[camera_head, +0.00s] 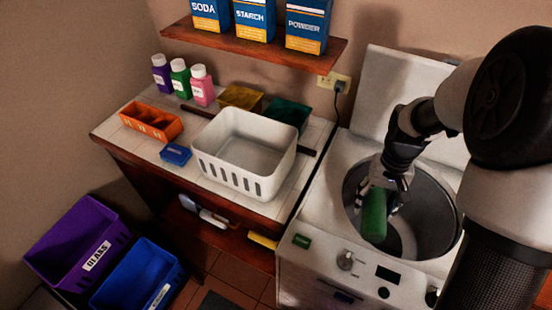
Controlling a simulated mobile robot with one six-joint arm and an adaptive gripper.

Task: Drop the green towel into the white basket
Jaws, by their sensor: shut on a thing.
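The green towel (374,214) looks like a rolled green bundle and hangs from my gripper (378,186) in the camera_head view. My gripper points down inside the round opening of the washer drum (425,225) and is shut on the towel's upper part. I cannot tell whether the towel touches the drum. The white basket (228,173) stands on the tiled counter to the left of the washer, and it looks empty. It has slots along its front wall.
The washer's raised lid (385,85) stands behind the drum. Bottles (180,78), an orange tray (151,121), a blue box (175,154), a yellow box (240,98) and a green box (289,114) surround the basket. A shelf (250,42) with boxes hangs above. Purple (62,240) and blue bins stand lower left.

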